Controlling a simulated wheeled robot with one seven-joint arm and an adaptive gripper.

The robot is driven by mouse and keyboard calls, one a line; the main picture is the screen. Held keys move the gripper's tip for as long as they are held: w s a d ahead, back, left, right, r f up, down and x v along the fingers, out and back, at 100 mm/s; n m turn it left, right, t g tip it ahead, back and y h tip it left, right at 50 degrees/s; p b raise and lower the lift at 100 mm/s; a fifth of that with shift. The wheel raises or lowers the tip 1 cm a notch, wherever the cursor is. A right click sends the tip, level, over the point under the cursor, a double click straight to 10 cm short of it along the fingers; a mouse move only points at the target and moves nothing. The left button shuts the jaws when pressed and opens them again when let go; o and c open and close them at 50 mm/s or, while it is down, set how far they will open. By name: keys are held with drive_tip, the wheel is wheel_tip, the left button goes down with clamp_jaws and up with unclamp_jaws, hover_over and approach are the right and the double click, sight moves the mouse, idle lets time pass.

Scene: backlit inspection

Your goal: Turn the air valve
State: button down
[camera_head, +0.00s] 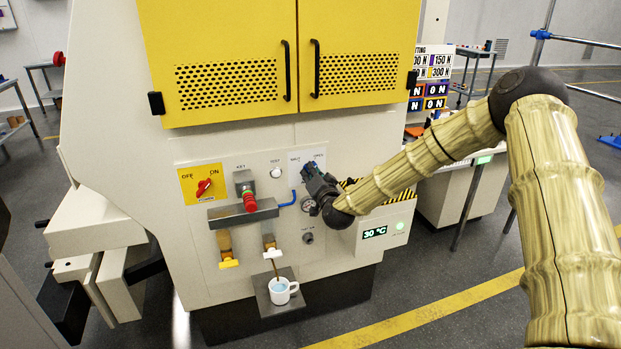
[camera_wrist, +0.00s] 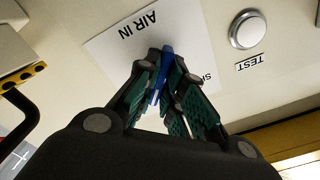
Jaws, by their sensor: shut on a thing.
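The air valve's blue handle (camera_wrist: 166,54) shows in the wrist view between my fingertips, in front of a white plate marked "AIR IN" (camera_wrist: 138,25). My gripper (camera_wrist: 167,72), with dark green finger pads, is shut on this handle. In the head view my gripper (camera_head: 311,174) is at the right part of the machine's front panel and hides most of the valve.
A white TEST button (camera_head: 276,173), a red-handled key unit (camera_head: 248,199) and a red OFF/ON switch (camera_head: 204,187) are left of my gripper. A mug (camera_head: 281,290) stands on the lower ledge.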

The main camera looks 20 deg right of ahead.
drive_tip(key=shift+d+m, duration=0.1)
drive_tip(key=shift+m, duration=0.3)
drive_tip(key=c, duration=1.5)
unclamp_jaws()
drive_tip(key=shift+d, duration=0.1)
drive_tip(key=shift+c, duration=0.2)
drive_tip(key=shift+s, duration=0.1)
drive_tip(key=s, duration=1.1)
drive_tip(key=shift+s, duration=0.4)
drive_tip(key=shift+f, duration=0.1)
